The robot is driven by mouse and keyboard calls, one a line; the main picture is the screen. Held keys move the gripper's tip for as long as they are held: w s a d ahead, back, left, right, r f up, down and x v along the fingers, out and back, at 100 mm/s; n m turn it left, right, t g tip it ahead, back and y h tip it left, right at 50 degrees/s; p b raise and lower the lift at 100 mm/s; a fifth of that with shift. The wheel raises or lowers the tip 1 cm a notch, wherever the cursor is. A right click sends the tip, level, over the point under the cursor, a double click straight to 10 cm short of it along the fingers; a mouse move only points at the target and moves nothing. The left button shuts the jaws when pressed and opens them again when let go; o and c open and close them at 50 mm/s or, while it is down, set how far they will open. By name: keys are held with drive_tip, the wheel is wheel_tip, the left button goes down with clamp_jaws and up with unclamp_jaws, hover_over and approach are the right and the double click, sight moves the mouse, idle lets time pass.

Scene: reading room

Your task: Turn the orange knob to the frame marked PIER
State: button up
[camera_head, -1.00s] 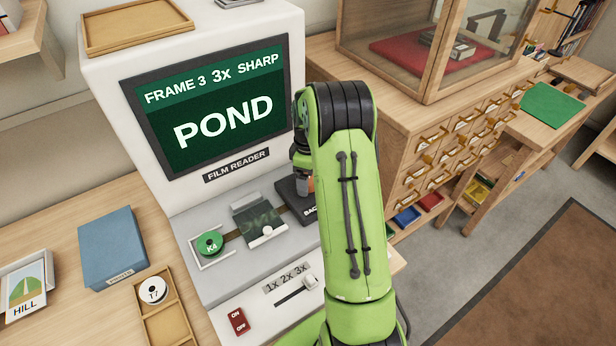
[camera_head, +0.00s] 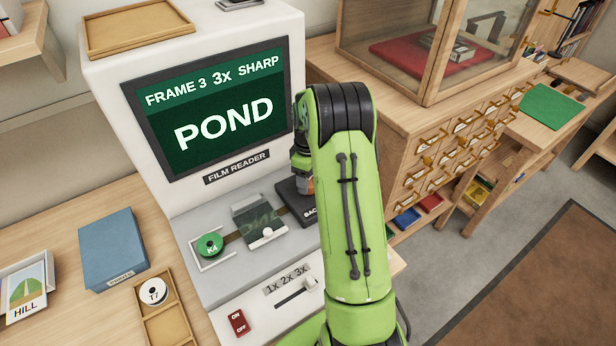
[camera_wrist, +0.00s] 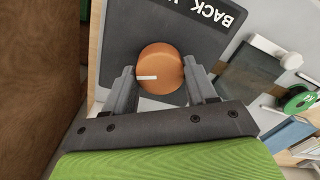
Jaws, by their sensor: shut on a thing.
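The orange knob (camera_wrist: 160,66) with a white pointer line sits on a dark plate in the wrist view. My gripper (camera_wrist: 161,84) is shut on the knob, one finger on each side. In the head view my arm mostly hides it, and only a sliver of orange (camera_head: 309,185) shows. The film reader's screen (camera_head: 215,108) reads FRAME 3, 3x, SHARP and POND. The dark plate (camera_wrist: 140,27) carries a partly hidden label starting with BACK.
On the reader stand a green K4 reel (camera_head: 210,245), a film gate (camera_head: 255,220), a zoom slider (camera_head: 310,283) and a red on/off switch (camera_head: 238,322). A blue box (camera_head: 112,248), a HILL card (camera_head: 27,288) and a wooden tray (camera_head: 165,325) with a T7 reel lie left.

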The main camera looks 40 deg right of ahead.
drive_tip(key=m, duration=0.6)
drive_tip(key=shift+p, duration=0.3)
idle(0.4)
drive_tip(key=o, duration=1.1)
drive_tip(key=shift+c, duration=0.2)
drive_tip(key=shift+r, duration=0.1)
wheel_tip(320, 180, up, 16)
drive_tip(key=p, duration=0.3)
drive_tip(key=shift+d, duration=0.15)
drive_tip(key=shift+f, duration=0.2)
